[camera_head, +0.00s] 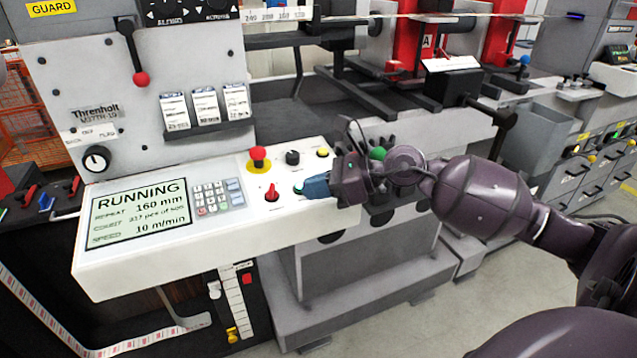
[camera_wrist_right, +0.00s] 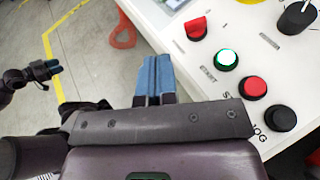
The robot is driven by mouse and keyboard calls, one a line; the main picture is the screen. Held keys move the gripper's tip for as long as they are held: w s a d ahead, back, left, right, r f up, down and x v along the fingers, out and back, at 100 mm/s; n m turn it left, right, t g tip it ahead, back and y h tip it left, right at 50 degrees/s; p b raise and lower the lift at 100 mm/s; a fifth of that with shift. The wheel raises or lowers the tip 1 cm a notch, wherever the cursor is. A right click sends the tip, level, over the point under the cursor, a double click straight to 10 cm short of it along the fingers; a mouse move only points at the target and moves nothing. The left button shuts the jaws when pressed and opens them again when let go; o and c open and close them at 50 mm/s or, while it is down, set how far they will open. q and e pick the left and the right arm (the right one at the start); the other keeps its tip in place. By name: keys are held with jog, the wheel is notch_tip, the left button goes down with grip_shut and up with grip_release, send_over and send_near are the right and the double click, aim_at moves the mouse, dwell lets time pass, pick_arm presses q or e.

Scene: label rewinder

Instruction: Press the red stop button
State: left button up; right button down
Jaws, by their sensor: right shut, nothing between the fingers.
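The flat red button (camera_wrist_right: 253,88) sits on the white control panel in the right wrist view, between a lit whitish-green button (camera_wrist_right: 227,58) labelled START and a black button (camera_wrist_right: 281,118) labelled JOG. Its own label is partly hidden, with an S showing. In the head view I cannot make it out behind my right gripper. My right gripper (camera_head: 312,188) is shut and empty, its blue fingertips (camera_wrist_right: 152,75) together near the panel's front edge, apart from the red button. A red mushroom button (camera_head: 258,156) on a yellow base stands farther back. My left gripper (camera_wrist_right: 45,70) is small in the wrist view.
The panel display (camera_head: 140,212) reads RUNNING. A keypad (camera_head: 217,197), a red selector (camera_head: 272,193), a black knob (camera_head: 292,157) and a yellow button (camera_head: 322,152) surround the fingertips. A lever with a red ball (camera_head: 141,79) hangs above the panel.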

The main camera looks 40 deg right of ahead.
pick_arm(q)
jog(key=shift+w+d+f+b, duration=0.15)
jog(key=shift+w+f+b, duration=0.05)
jog(key=shift+w+b, duration=0.2)
pick_arm(e)
jog(key=w+d+r+n+h, duration=0.5)
jog(key=d+r+n+h, duration=0.1)
jog(key=r, duration=0.1)
jog(key=shift+d+t, duration=0.2)
jog(key=shift+t, duration=0.1)
pick_arm(q)
jog(key=shift+s+f, duration=0.1)
